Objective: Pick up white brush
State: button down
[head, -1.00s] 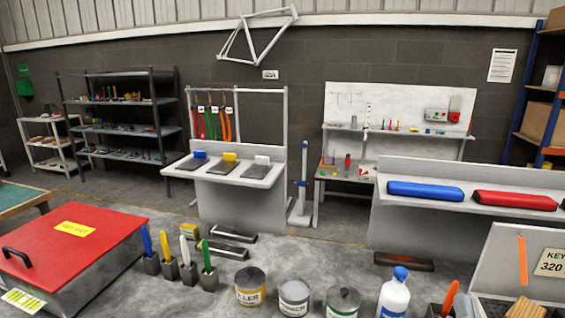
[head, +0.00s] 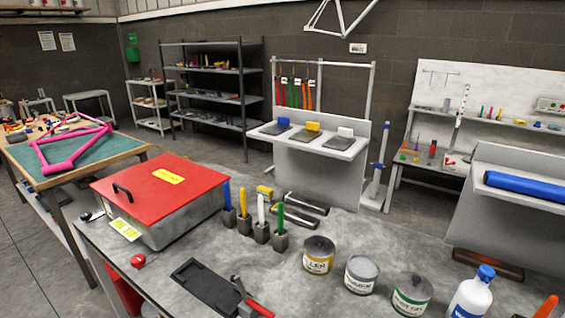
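A white brush (head: 261,208) stands upright in a small dark grey holder (head: 262,233) on the grey workbench in front of me. It is in a row with a blue brush (head: 227,195), a yellow one (head: 244,196) and a green one (head: 280,217), each in its own holder. The white one is between the yellow and the green. Only its handle shows above the holder. My gripper is not in view.
A red-lidded box (head: 150,190) stands left of the brushes. Several cans, one a yellow-labelled can (head: 318,256), and a white bottle (head: 470,295) stand to the right. A black tray (head: 205,286) and a red-handled tool (head: 258,306) lie in front.

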aim_at(260, 207)
jog(key=z, duration=1)
jog(key=u, duration=1.45)
jog(key=j+z, duration=0.1)
jog(key=z, duration=0.25)
jog(key=i+j+z, duration=0.1)
jog(key=z, duration=0.25)
jog(key=i+j+z, duration=0.15)
jog(key=j+z, duration=0.15)
jog(key=j, duration=0.55)
jog(key=j+z, duration=0.35)
jog(key=j, duration=0.45)
jog(key=j+z, duration=0.15)
jog(key=j, duration=2.55)
